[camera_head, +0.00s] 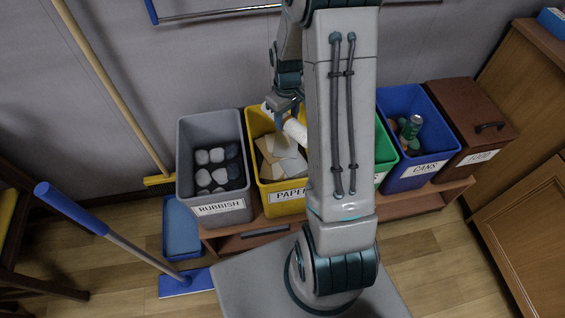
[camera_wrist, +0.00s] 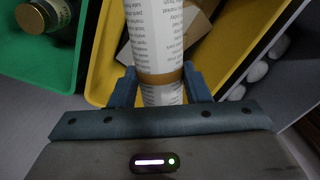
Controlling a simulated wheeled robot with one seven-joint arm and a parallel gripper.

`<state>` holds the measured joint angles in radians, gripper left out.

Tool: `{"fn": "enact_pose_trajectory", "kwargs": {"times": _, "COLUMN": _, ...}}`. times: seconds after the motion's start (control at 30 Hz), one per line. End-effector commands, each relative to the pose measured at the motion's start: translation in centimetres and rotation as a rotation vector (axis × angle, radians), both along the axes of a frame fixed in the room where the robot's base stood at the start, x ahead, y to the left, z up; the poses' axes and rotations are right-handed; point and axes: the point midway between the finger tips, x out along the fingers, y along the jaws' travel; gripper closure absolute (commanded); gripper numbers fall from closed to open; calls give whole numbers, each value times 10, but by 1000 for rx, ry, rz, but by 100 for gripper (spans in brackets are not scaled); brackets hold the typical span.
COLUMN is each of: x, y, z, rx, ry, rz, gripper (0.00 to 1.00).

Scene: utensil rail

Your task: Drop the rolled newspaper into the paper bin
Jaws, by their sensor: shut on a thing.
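The rolled newspaper (camera_wrist: 157,35) is a white printed roll with a brown band, seen in the wrist view. It also shows as a white roll (camera_head: 295,130) in the head view, partly hidden by my arm. My gripper (camera_wrist: 160,88) is shut on the roll near its band, one finger on each side. It is over the yellow paper bin (camera_head: 290,207), whose yellow wall (camera_wrist: 100,65) shows around the roll in the wrist view. Papers and cardboard (camera_head: 280,155) lie inside the bin. My arm covers the bin's right part in the head view.
The grey rubbish bin (camera_head: 222,200) with dark and pale lumps stands left of the paper bin. A green bin (camera_head: 384,150), a blue cans bin (camera_head: 420,168) and a brown lidded box (camera_head: 468,115) stand to the right. A broom (camera_head: 115,85) leans at the left wall.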

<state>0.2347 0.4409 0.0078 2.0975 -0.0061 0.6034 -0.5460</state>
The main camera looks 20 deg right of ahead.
Motion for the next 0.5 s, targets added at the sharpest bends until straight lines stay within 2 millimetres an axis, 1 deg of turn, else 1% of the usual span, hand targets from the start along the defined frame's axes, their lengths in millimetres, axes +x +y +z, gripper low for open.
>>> {"fn": "enact_pose_trajectory", "kwargs": {"times": 0.03, "x": 0, "y": 0, "z": -10, "rx": 0, "ry": 1, "rz": 0, "gripper": 82}}
{"fn": "enact_pose_trajectory", "kwargs": {"times": 0.3, "x": 0, "y": 0, "z": -41, "rx": 0, "ry": 0, "rz": -1, "gripper": 82}}
{"fn": "enact_pose_trajectory", "kwargs": {"times": 0.4, "x": 0, "y": 0, "z": -46, "rx": 0, "ry": 0, "rz": -1, "gripper": 82}}
{"fn": "enact_pose_trajectory", "kwargs": {"times": 0.5, "x": 0, "y": 0, "z": -47, "rx": 0, "ry": 0, "rz": -1, "gripper": 82}}
